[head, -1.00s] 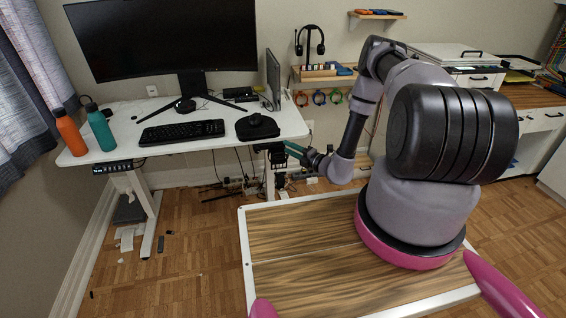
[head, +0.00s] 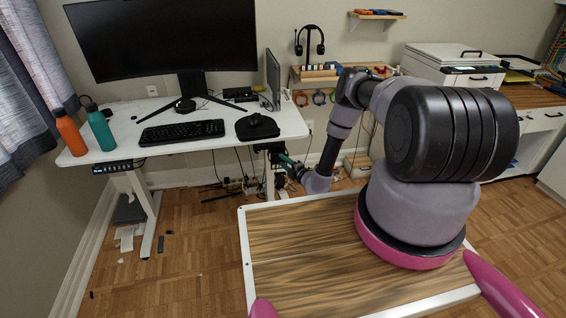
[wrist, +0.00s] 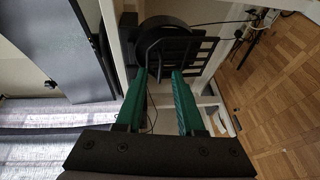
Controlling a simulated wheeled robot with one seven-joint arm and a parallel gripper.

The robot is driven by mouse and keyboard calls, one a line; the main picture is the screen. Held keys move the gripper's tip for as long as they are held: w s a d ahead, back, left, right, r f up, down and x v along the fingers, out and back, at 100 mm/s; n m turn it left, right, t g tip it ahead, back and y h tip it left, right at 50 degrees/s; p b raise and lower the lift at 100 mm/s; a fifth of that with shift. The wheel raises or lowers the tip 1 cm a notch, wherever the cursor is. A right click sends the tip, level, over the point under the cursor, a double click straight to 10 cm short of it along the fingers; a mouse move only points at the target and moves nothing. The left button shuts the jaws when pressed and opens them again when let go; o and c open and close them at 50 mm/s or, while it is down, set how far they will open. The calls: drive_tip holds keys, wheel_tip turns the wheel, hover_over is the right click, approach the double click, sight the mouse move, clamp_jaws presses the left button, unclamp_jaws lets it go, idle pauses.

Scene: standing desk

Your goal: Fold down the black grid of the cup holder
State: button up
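The black cup holder (wrist: 155,30) shows in the wrist view, mounted by the white desk frame, with a round ring part. Its black slatted grid (wrist: 186,56) stands out beside the ring, just past my fingertips. In the head view the cup holder is a small dark shape (head: 268,147) under the desk's right edge, too small to read. My gripper (wrist: 160,72) has two green fingers, open and apart, with nothing between them. The fingertips are close to the grid's near edge; I cannot tell if they touch it. In the head view my gripper (head: 285,160) is just below the desktop.
The white desk (head: 190,130) carries a monitor (head: 165,40), a keyboard (head: 182,131) and two bottles. Cables hang under the desk. The wooden floor to the right is mostly clear.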

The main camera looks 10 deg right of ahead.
drive_tip(key=shift+w+a, duration=0.15)
drive_tip(key=shift+w, duration=0.25)
clamp_jaws()
idle(1.2)
